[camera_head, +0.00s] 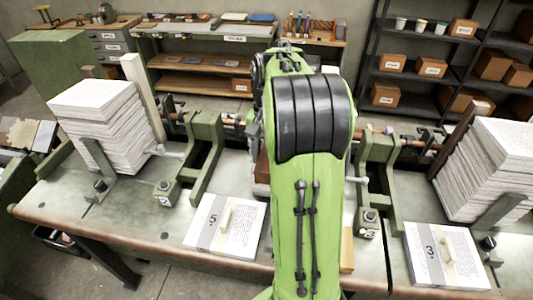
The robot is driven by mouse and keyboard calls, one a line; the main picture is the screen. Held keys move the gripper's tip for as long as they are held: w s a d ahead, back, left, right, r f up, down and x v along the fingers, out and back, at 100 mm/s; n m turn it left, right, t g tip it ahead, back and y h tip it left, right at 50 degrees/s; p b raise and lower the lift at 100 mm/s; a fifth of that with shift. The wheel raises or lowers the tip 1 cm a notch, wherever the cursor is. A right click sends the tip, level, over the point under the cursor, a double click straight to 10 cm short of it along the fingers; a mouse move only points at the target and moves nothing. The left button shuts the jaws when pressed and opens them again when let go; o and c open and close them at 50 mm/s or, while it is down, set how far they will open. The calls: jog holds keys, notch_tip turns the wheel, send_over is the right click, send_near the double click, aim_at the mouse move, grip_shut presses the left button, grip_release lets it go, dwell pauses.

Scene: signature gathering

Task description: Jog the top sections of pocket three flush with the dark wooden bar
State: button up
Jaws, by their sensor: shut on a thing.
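My green arm (310,190) stands in the middle of the view, and my gripper is hidden behind it. A tall stack of white sections (480,165) sits in the right pocket, with a dark wooden bar (459,141) upright at its left side. Another tall stack (105,125) sits in the left pocket beside a pale wooden bar (143,97). The middle pocket is mostly covered by my arm; a sliver of brown (262,169) shows at its left edge. The pocket number tags are too small to read surely, and whether the top sections are flush cannot be told.
Green machine brackets (207,150) and (376,170) stand either side of my arm. Printed sheets with pale wooden pieces lie on the left (205,237) and right (428,265) of the bench front. A workbench (205,36) and dark shelves with boxes (433,68) stand behind.

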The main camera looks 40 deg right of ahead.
aim_at(263, 171)
jog(key=shift+s+a+r, duration=0.35)
jog(key=shift+s+a, duration=0.25)
jog(key=shift+a, duration=0.2)
jog(key=shift+s+a+r, duration=0.35)
jog(key=shift+s+a, duration=0.25)
jog(key=shift+a, duration=0.15)
jog(key=shift+s+a+r, duration=0.35)
jog(key=shift+s+a, duration=0.25)
jog(key=shift+a, duration=0.2)
jog(key=shift+d, duration=0.1)
